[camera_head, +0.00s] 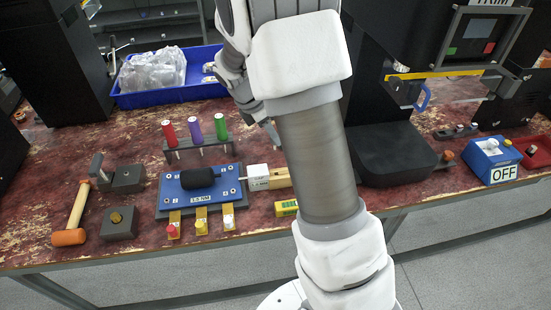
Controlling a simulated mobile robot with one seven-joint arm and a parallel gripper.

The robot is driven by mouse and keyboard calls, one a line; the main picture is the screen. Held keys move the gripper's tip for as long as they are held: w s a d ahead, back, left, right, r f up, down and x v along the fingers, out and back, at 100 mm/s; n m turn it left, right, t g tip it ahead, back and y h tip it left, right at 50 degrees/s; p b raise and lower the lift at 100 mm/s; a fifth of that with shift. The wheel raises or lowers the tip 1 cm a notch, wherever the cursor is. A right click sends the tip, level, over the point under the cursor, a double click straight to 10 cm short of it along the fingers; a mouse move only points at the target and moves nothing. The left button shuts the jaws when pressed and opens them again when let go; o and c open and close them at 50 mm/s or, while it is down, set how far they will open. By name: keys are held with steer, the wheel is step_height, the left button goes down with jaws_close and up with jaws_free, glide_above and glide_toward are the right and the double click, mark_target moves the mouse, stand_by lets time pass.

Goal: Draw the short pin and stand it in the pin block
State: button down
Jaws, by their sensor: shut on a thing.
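My gripper (270,130) hangs behind my own forearm, above the table to the right of the green handle. Only part of it shows. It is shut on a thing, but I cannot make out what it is. A dark grey block (128,180) with a grey upright handle (97,166) beside it stands on the left. A second grey block (119,226) with a brass knob on top stands in front of it. I cannot tell which is the pin block. No short pin can be picked out for certain.
A rack (181,156) carries red, purple and green handled tools. A blue board (178,206) holds a black tool (199,178). A mallet (70,235) lies left. A blue bin (185,94) with bags stands behind. A dark machine (385,155) and blue switch box (490,160) are right.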

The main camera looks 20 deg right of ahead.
steer(key=f+n+b, duration=0.1)
steer(key=f+n+t+b, duration=0.1)
steer(key=n, duration=0.1)
steer(key=d+f+n+t+b, duration=0.1)
steer(key=f+n, duration=0.1)
steer(key=shift+w+y, duration=0.1)
steer(key=shift+y, duration=0.2)
steer(key=n+b, duration=0.1)
steer(key=f+n+b, duration=0.1)
steer(key=n, duration=0.1)
steer(key=shift+w+t+y, duration=0.1)
steer(key=shift+t+y, duration=0.3)
steer(key=shift+r, duration=0.1)
steer(key=shift+f+b, duration=1.75)
steer(key=shift+f, duration=1.2)
steer(key=shift+p, duration=0.8)
steer(key=shift+f+b, duration=1.25)
steer(key=shift+f, duration=0.6)
